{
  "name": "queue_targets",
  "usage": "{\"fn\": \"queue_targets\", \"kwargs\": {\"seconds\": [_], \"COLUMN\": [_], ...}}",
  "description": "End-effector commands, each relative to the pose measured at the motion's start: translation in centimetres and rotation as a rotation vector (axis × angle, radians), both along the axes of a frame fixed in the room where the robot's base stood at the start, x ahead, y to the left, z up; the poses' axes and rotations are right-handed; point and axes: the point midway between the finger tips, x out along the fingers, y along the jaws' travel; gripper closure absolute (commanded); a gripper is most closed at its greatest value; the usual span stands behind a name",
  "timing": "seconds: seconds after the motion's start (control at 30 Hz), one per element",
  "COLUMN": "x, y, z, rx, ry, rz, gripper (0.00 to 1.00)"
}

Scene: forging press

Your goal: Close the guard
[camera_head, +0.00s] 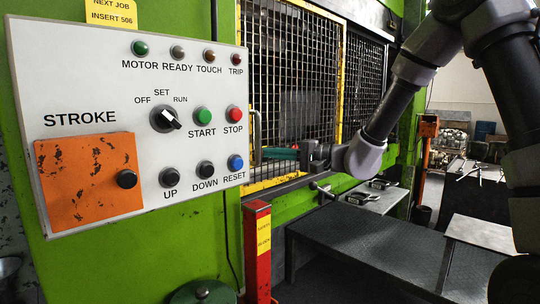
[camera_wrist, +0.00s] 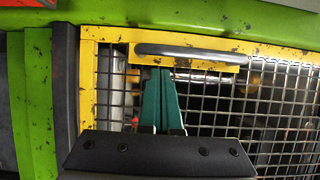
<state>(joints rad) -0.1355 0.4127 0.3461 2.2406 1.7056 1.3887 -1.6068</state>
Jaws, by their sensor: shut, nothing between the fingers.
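The guard is a mesh panel in a yellow frame (camera_head: 340,85) on the green press, left of my arm in the head view. The guard's yellow frame (camera_wrist: 88,85) and mesh also fill much of the wrist view. A grey bar handle (camera_wrist: 190,52) sits on a yellow plate at the frame. My gripper (camera_head: 264,154) is in front of the guard's lower left part, its green fingers pointing left. In the wrist view my gripper (camera_wrist: 160,72) is shut and empty, its fingertips close to the handle; I cannot tell whether they touch. I cannot tell how far the guard stands open.
A control panel (camera_head: 100,90) with buttons and an orange cover (camera_head: 88,185) is at the left. A red post (camera_head: 257,245) stands below the guard. A dark platform (camera_head: 350,250) lies at the lower right. A second mesh panel (camera_head: 364,80) is behind my arm.

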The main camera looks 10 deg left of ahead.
Motion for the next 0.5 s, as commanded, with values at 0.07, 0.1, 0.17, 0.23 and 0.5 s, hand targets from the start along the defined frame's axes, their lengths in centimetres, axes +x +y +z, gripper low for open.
{"fn": "queue_targets", "kwargs": {"seconds": [0.07,0.1,0.17,0.23,0.5], "x": [2.0,2.9,2.2,1.9,1.0], "y": [-0.9,-1.4,-3.0,-4.7,-9.6], "z": [0.0,0.0,0.0,0.0,0.0], "rx": [0.002,0.001,-0.001,0.000,0.001], "ry": [-0.001,-0.001,-0.001,0.000,-0.001], "rz": [-0.006,-0.007,-0.008,-0.009,-0.007], "gripper": [1.00,1.00,1.00,1.00,1.00]}}
